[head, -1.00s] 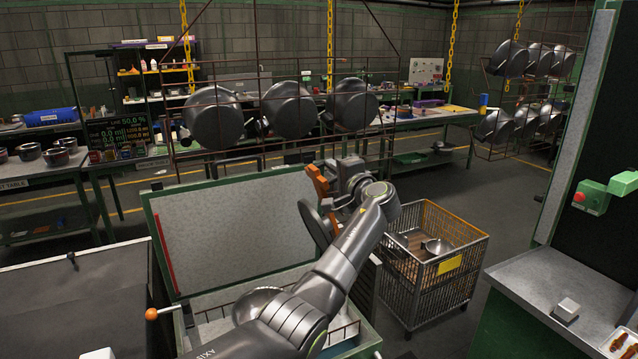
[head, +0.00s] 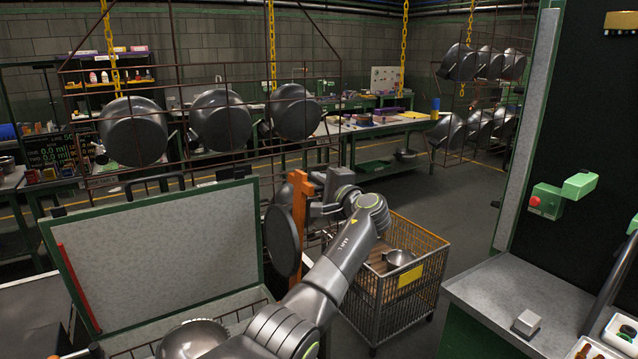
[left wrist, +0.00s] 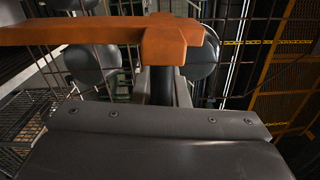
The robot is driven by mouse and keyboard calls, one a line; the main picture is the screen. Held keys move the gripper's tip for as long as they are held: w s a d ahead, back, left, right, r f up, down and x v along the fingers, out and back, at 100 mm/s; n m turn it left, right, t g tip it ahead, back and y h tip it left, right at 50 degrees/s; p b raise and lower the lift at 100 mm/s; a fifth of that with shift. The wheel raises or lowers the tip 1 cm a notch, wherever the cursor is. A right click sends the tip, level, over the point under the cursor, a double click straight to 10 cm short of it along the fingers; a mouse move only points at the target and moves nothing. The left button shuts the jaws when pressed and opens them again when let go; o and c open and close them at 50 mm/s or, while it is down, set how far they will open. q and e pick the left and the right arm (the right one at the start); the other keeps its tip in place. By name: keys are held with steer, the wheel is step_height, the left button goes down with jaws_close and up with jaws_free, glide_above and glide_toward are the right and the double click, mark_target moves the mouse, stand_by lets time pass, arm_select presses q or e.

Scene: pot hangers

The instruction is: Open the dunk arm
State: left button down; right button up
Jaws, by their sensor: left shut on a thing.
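An orange bar (head: 299,215) stands roughly upright beside a dark round disc (head: 282,240) in the head view; I take the bar to be part of the dunk arm, though no label shows. My left gripper (head: 314,196) is at the upper part of the bar, on its right side, and is shut on it. The fingertips are partly hidden. In the left wrist view the orange bar (left wrist: 90,30) crosses the top, with a blocky end near the middle. My right gripper is not in view.
A green-framed panel (head: 160,250) stands raised at left, with a metal bowl (head: 192,340) below it. A wire cart (head: 390,300) holding a pan is at right. A hanging rack with dark pots (head: 222,119) is behind. A grey counter (head: 515,295) is at far right.

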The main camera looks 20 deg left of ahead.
arm_select(q)
steer(key=shift+r, duration=0.2)
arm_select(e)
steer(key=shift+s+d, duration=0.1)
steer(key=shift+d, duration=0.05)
arm_select(q)
steer(key=c, duration=1.5)
jaws_free()
steer(key=shift+a, duration=0.1)
steer(key=shift+o, duration=0.3)
steer(key=shift+f, duration=0.1)
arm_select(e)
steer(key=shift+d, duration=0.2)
arm_select(q)
steer(key=shift+f, duration=0.1)
